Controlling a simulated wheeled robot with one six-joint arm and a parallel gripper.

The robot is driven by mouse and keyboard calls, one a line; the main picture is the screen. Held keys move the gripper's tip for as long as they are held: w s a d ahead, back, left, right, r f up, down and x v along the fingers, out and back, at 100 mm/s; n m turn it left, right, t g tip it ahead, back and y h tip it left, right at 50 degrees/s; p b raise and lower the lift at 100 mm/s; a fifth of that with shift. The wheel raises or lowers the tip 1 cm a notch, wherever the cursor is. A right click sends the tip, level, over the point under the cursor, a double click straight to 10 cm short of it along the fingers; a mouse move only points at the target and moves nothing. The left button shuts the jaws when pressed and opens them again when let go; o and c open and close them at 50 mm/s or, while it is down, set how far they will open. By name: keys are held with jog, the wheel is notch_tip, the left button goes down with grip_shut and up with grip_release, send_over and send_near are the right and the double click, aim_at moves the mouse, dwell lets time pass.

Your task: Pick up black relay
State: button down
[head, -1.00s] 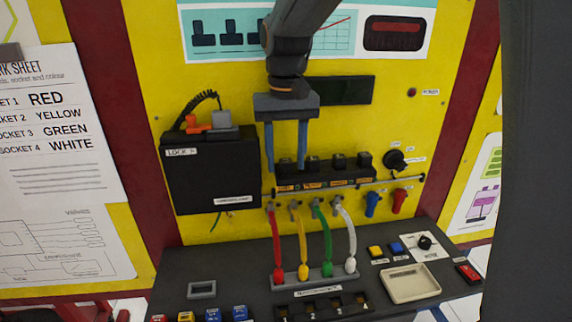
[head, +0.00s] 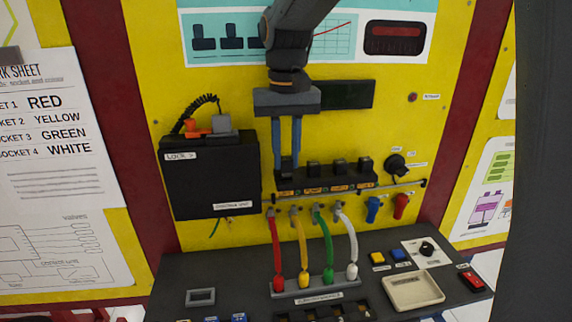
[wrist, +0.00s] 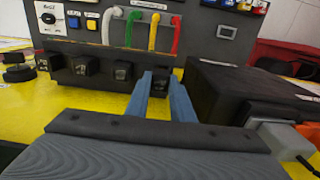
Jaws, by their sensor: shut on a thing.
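Several black relays stand in a row on a black rail (head: 330,183) with yellow labels on the yellow panel. My gripper (head: 286,160) reaches down to the left end of the row in the head view. Its two blue fingers are shut on the leftmost black relay (head: 286,168), which still sits in line with the row. The neighbouring relays (head: 313,168) stand free to its right. In the wrist view my gripper (wrist: 164,84) covers most of the held relay, and a neighbouring relay (wrist: 122,70) shows just to the left of the fingers.
A black box (head: 210,178) marked LOCK stands close to the left of my fingers. Red, yellow, green and white hoses (head: 327,245) hang below the rail. A thin rod (head: 350,190) runs along the rail's front. A beige tray (head: 414,290) lies on the console at right.

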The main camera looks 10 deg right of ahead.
jog(key=shift+s+r+b, duration=0.35)
jog(key=shift+r+b, duration=0.2)
jog(key=shift+r, duration=0.25)
jog(key=s, duration=1.7)
